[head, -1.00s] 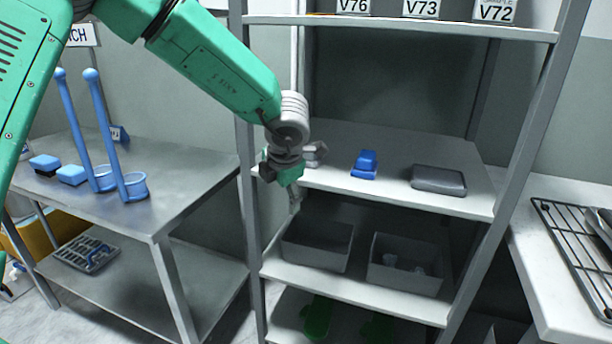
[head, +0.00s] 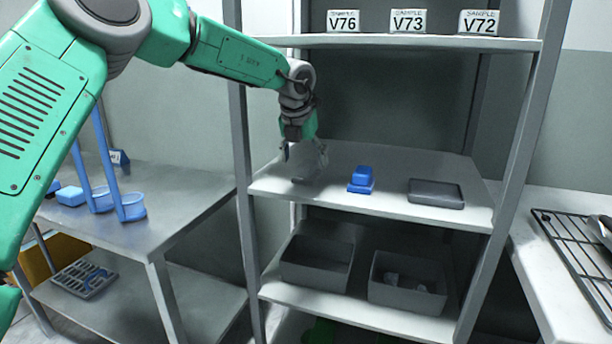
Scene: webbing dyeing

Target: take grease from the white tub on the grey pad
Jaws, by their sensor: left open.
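A small pale, whitish-grey shape (head: 309,165), which looks like the white tub, stands at the left end of the middle shelf, beside the left post. It is small and partly covered by my gripper, so I cannot make out its rim, its contents or the grey pad clearly. My left gripper (head: 301,148) points down right over this shape, with its fingers open. Nothing shows between the fingers. I cannot tell whether the fingers touch the tub. My right gripper is not in view.
A blue object (head: 361,180) and a flat dark grey tray (head: 436,193) stand right on the same shelf (head: 395,208). Two grey bins (head: 317,264) sit below; sample cards (head: 408,20) stand above. A steel table (head: 170,205) with blue long-handled cups is left, a wire rack (head: 575,250) right.

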